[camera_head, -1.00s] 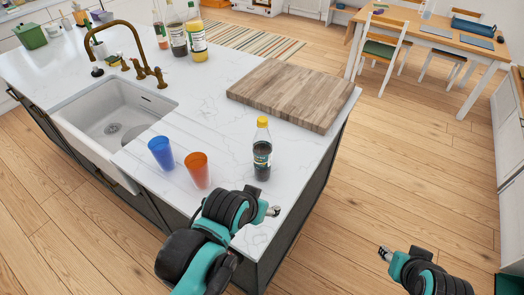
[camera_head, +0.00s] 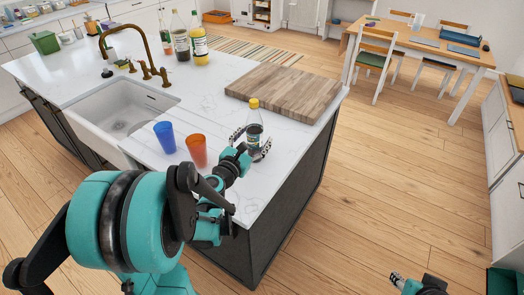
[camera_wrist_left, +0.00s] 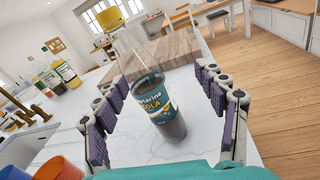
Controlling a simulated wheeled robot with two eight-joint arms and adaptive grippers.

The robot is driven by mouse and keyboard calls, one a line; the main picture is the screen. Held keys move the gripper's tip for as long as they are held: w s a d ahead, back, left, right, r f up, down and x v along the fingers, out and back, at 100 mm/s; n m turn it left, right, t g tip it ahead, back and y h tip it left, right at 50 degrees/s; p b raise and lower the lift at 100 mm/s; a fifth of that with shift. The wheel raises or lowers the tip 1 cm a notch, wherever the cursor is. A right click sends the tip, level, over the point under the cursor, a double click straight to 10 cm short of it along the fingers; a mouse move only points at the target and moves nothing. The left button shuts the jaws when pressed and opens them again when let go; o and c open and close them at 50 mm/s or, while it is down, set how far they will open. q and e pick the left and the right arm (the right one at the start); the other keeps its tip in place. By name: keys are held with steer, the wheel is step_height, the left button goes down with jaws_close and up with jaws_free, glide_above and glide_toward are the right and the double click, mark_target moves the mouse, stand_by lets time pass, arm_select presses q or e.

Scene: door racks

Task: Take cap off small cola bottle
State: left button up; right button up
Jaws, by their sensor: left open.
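The small cola bottle (camera_head: 254,132) stands upright on the white counter near its right edge, with a yellow cap (camera_head: 253,103) on top. In the left wrist view the bottle (camera_wrist_left: 157,103) shows its dark label, and the yellow cap (camera_wrist_left: 103,18) is at the top. My left gripper (camera_head: 252,143) is open, with its fingers on either side of the bottle's body. The left wrist view shows gaps between both finger pads and the bottle. My right gripper (camera_head: 396,280) shows only in part at the lower right, away from the counter; its jaws are too small to read.
A blue cup (camera_head: 165,137) and an orange cup (camera_head: 197,151) stand left of the gripper. A wooden board (camera_head: 284,91) lies behind the bottle. The sink (camera_head: 120,110) is at the left. Several larger bottles (camera_head: 190,40) stand at the back.

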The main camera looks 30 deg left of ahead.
mark_target(252, 131)
arm_select(q)
steer(key=n, duration=0.1)
steer(key=a+n, duration=0.1)
steer(key=a+n+y, duration=0.1)
steer(key=shift+s+a+f, duration=0.25)
steer(key=shift+s+f, duration=0.05)
steer(key=shift+f, duration=0.05)
steer(key=shift+w+a+n, duration=0.15)
steer(key=shift+w+n, duration=0.15)
steer(key=shift+n, duration=0.1)
steer(key=shift+w+f+b, duration=0.15)
steer(key=shift+w+b, duration=0.15)
steer(key=shift+w, duration=0.65)
steer(key=w, duration=0.1)
steer(key=w+b, duration=0.1)
steer(key=w, duration=0.1)
steer(key=w+a+f, duration=0.1)
steer(key=w, duration=0.1)
steer(key=shift+w+b, duration=0.15)
steer(key=shift+b, duration=0.15)
steer(key=shift+r, duration=0.1)
steer(key=shift+c, duration=0.9)
jaws_close()
arm_select(e)
steer(key=shift+s+d+f, duration=0.2)
steer(key=shift+f, duration=0.35)
steer(key=shift+s+d+f, duration=0.15)
steer(key=shift+s+f, duration=0.05)
steer(key=shift+f, duration=0.35)
